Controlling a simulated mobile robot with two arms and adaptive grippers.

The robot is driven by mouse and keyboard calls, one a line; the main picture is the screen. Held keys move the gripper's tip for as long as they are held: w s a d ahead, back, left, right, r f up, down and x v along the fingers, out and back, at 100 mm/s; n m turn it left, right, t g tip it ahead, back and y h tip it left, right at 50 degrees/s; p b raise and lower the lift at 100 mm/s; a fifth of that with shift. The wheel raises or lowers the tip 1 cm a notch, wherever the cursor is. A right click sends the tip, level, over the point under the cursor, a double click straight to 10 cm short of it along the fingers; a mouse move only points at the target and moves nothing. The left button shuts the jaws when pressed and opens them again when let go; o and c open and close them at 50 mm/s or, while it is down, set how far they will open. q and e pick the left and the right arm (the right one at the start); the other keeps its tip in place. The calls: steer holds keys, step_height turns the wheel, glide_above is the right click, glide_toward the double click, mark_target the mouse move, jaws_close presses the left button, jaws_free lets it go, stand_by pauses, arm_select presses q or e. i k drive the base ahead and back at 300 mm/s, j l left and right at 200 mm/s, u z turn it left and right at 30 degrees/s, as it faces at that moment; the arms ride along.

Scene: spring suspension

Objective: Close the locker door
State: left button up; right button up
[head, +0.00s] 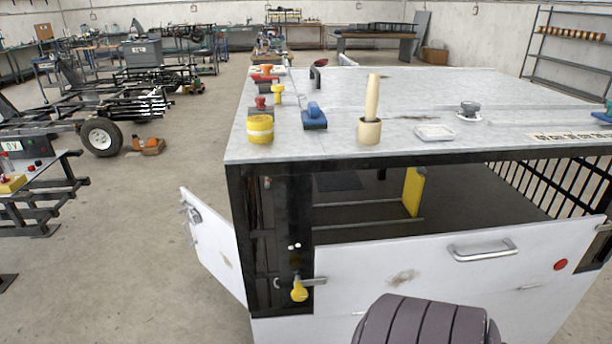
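The locker is the black-framed body (271,222) under a grey worktop (430,95). A small white door (214,243) with a metal latch stands swung outward at its left corner. A wide white front panel (390,262) with a metal handle (482,250) and a red dot (560,265) spans the lower front. An open gap above this panel shows the dark interior and a yellow upright piece (413,190). I cannot tell whether this panel is itself a hinged door. A yellow-tagged latch (299,291) hangs at the front left post. Neither gripper shows.
On the worktop are a yellow tape roll (260,129), a blue-handled block (314,117), a wooden mallet (370,115) and a grey knob (469,110). A wheeled frame (102,136) and a side bench (40,175) stand left. Floor (130,240) between them and the locker is clear.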

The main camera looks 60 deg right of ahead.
mark_target(214, 238)
steer(key=z, duration=1.3)
steer(key=i+j+u, duration=0.1)
steer(key=i+j, duration=0.4)
steer(key=i, duration=0.05)
